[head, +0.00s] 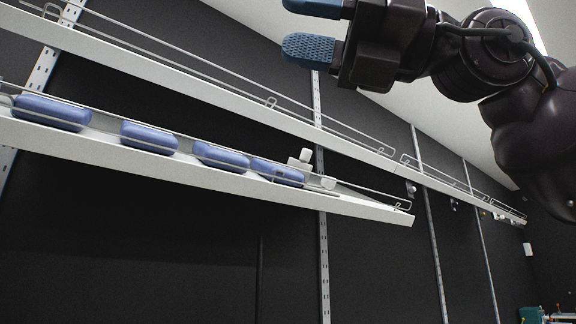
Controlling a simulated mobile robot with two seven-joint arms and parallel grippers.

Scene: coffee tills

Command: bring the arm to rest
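My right arm comes in from the right at the top of the head view. Its gripper (304,28) has two blue ribbed fingertips pointing left. The fingers are apart with nothing between them, and the upper finger is partly cut off by the top edge. The gripper is in front of the upper shelf (150,62) in the picture, and I see no contact with it. My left gripper is not in view.
A lower white shelf (350,206) with a wire rail holds several blue rounded items (149,137) and a small white piece (301,163) near its right end. Metal uprights (324,260) stand against the dark wall. Small green and orange things are at the bottom right.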

